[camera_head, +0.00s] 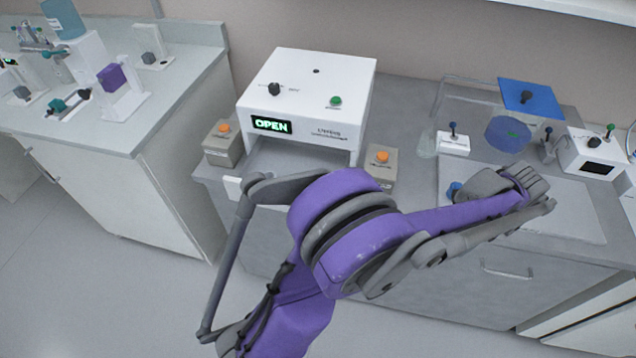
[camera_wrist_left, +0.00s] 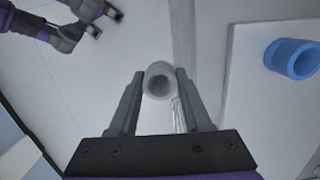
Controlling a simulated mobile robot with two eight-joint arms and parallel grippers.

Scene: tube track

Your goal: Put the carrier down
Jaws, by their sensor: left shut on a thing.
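In the left wrist view my left gripper (camera_wrist_left: 160,78) is shut on a pale grey, hollow tube-like carrier (camera_wrist_left: 157,68), whose open end faces the camera. The carrier is over a pale surface; I cannot tell whether it touches it. In the head view the carrier and the left fingertips cannot be made out behind a purple arm of mine. A blue ring-shaped piece (camera_wrist_left: 281,53) lies on a pale mat (camera_wrist_left: 248,115) to the right of the carrier, apart from it. A second gripper of mine (camera_wrist_left: 105,22) shows small at the top left; its jaw opening is unclear.
A white machine (camera_head: 318,80) reading OPEN stands at the back, with orange-button boxes (camera_head: 223,150) (camera_head: 380,172) beside it. A clear case with a blue square top (camera_head: 538,97) and a white control box (camera_head: 594,157) stand at right. A side bench (camera_head: 120,128) holds small devices.

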